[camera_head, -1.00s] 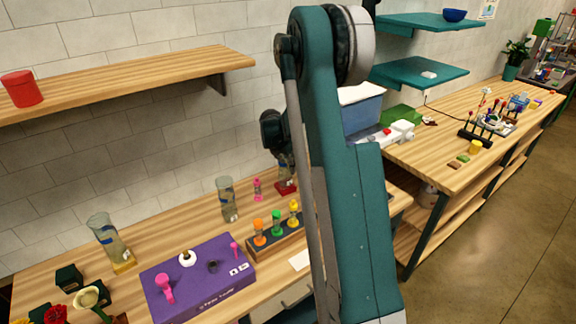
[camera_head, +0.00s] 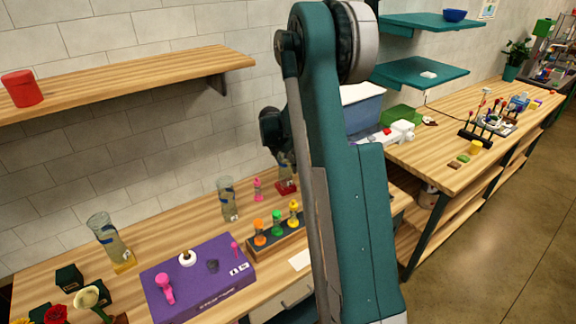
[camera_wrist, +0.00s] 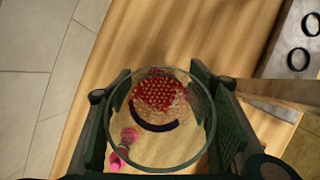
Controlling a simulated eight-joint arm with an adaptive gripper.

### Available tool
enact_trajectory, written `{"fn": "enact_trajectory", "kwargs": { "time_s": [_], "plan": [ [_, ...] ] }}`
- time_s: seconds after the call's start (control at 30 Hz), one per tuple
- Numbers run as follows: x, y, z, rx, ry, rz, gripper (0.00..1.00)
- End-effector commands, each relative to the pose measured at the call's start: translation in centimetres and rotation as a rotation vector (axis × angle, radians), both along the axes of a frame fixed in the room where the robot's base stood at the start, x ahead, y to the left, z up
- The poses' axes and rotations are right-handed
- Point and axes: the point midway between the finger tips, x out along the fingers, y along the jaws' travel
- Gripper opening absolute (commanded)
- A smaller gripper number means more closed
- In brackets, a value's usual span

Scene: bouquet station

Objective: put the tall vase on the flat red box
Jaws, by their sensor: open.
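A clear glass vase (camera_head: 286,168) stands upright on the flat red box (camera_head: 286,187) at the back of the bench, partly hidden by my arm. In the wrist view I look down into the round mouth of this vase (camera_wrist: 186,148). Red from the box (camera_wrist: 158,92) and a dark blue band show through the glass. My gripper (camera_wrist: 165,115) is open, with one finger on each side of the vase. I cannot tell whether either finger touches the glass. The gripper is largely hidden behind my arm in the head view.
A pink hourglass-shaped item (camera_head: 257,189) stands close left of the vase. A purple box (camera_head: 198,280) and a rack of coloured items (camera_head: 276,238) lie in front.

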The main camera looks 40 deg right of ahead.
Motion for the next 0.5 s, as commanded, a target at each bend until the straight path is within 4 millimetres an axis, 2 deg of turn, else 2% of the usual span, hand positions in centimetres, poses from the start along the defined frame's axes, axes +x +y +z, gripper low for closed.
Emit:
{"fn": "enact_trajectory", "kwargs": {
  "time_s": [0.5],
  "plan": [
    [-1.0, 2.5, 6.3, 0.0, 0.0, 0.001, 0.51]
  ]
}}
